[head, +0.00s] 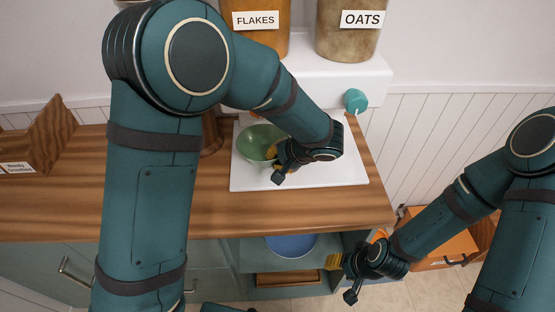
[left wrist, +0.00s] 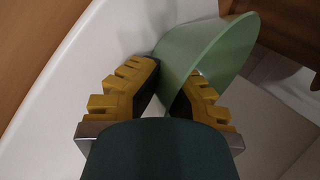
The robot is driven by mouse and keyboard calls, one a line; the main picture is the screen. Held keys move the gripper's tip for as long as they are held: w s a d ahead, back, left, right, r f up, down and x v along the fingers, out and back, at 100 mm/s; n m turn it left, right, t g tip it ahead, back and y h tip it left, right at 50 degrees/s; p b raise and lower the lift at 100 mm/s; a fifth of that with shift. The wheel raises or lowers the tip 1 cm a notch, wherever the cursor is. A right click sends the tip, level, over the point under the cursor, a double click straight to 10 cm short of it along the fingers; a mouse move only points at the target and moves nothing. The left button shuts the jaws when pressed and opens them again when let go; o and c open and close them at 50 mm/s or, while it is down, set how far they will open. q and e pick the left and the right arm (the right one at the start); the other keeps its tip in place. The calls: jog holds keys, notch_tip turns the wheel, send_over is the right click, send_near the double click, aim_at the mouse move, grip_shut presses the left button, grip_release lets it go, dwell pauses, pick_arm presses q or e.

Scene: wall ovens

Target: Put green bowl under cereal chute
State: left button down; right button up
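The green bowl (head: 257,141) shows at the left part of the white dispenser base (head: 338,172), below the FLAKES jar (head: 262,40). My left gripper (head: 273,153) is at the bowl's right side. In the left wrist view, the two yellow fingers of the left gripper (left wrist: 172,84) are closed in on both sides of the wall of the green bowl (left wrist: 212,52). I cannot tell whether the bowl touches the base. My right gripper (head: 336,263) is low on the right, in front of the lower shelf, and its opening cannot be made out.
An OATS jar (head: 348,42) and a teal knob (head: 356,100) are on the dispenser. A blue bowl (head: 291,246) sits on the open shelf below the counter. The wooden counter (head: 216,203) is clear in front. A wooden holder (head: 42,128) stands at the left.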

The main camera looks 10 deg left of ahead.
pick_arm(q)
jog(key=shift+f, duration=0.15)
jog(key=c, duration=1.1)
grip_release()
jog(key=shift+c, duration=0.2)
jog(key=shift+s+d+r, duration=0.1)
jog(key=shift+d+r, duration=0.1)
jog(key=shift+r, duration=0.3)
jog(key=p+v, duration=0.2)
jog(key=v, duration=0.9)
jog(key=shift+s+d, duration=0.1)
jog(key=shift+d, duration=0.05)
